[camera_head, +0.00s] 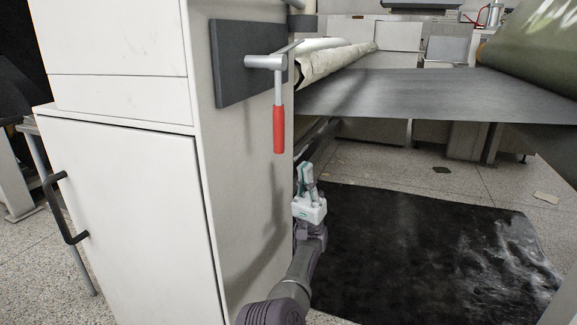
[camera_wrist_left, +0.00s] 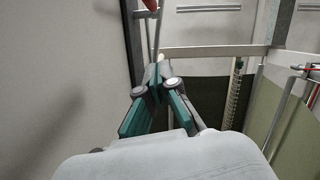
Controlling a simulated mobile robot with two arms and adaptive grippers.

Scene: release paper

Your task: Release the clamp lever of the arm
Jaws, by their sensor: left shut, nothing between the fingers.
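The clamp lever (camera_head: 278,128) has a red grip and hangs straight down from a grey pivot on a dark plate (camera_head: 233,62) on the side of the white cabinet. In the left wrist view a red tip of the lever (camera_wrist_left: 150,4) shows at the top edge. My left gripper (camera_head: 304,166) is white and teal, to the right of and below the red grip, apart from it. Its fingers (camera_wrist_left: 155,72) are shut and empty in the left wrist view. My right gripper is not in view.
The white cabinet (camera_head: 130,200) stands close on the left, with a black handle (camera_head: 62,208) on its door. A paper roll (camera_head: 335,60) and a grey sheet (camera_head: 400,95) lie right of the lever. A dark mat (camera_head: 420,250) covers the floor.

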